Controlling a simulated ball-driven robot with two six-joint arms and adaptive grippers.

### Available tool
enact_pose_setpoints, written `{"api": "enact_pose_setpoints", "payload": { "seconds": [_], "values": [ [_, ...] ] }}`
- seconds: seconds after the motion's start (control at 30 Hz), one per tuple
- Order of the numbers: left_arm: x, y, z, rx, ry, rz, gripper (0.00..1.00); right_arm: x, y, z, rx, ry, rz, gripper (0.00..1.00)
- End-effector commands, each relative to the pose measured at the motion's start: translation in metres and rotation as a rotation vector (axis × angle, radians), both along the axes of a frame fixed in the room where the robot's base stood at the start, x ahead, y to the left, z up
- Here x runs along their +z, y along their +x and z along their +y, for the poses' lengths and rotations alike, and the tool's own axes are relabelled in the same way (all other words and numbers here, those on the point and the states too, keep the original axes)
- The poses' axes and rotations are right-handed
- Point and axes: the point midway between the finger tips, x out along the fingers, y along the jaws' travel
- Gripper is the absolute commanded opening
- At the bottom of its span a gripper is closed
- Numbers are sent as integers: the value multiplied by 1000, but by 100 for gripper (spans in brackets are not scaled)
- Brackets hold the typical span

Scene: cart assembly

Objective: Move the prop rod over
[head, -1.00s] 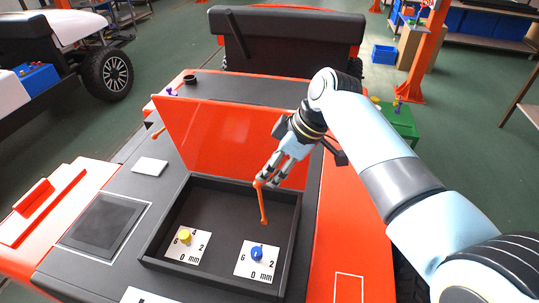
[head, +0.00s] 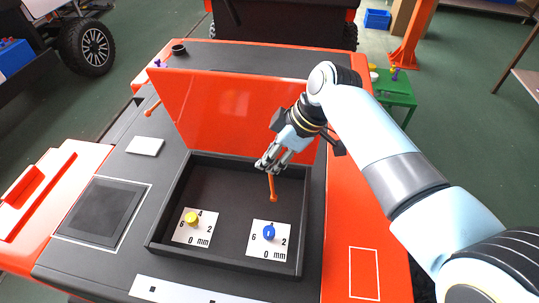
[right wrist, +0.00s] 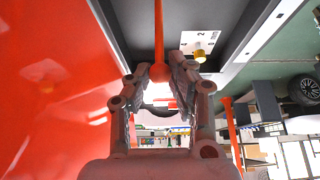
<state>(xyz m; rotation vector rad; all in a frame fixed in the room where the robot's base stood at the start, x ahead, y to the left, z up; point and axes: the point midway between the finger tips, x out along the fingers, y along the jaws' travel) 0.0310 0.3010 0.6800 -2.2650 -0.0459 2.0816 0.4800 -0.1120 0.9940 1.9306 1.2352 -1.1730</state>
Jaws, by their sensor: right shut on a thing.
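The orange prop rod (head: 272,186) hangs down from my right gripper (head: 268,165) over the open black tray (head: 231,170), in front of the raised orange lid (head: 215,110). Its upper end is hidden by the fingers in the head view. In the right wrist view the fingers of my right gripper (right wrist: 160,75) are shut on the end of the rod (right wrist: 158,30). I cannot tell whether its knobbed lower end touches the tray floor. My left gripper is not in view.
A yellow knob (head: 191,218) and a blue knob (head: 269,233) stand on white scale cards in the tray. Another orange rod (head: 152,107) sticks out left of the lid. A white card (head: 145,146) and a dark panel (head: 103,212) lie left of the tray.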

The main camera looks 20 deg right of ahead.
Motion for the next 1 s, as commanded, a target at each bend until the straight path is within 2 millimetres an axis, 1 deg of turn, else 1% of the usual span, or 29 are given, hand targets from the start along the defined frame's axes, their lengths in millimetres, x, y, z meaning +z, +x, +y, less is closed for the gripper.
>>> {"api": "enact_pose_setpoints", "payload": {
  "seconds": [0.13,0.3,0.7,1.0],
  "values": [
    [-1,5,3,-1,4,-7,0,-2,2,3,0,-2,0,1],
    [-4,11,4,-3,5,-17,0,-5,7,14,0,0,0,1],
    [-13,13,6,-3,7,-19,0,-10,18,39,0,3,-1,0],
    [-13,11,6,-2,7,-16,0,-8,20,42,0,6,-4,0]
  ]
}}
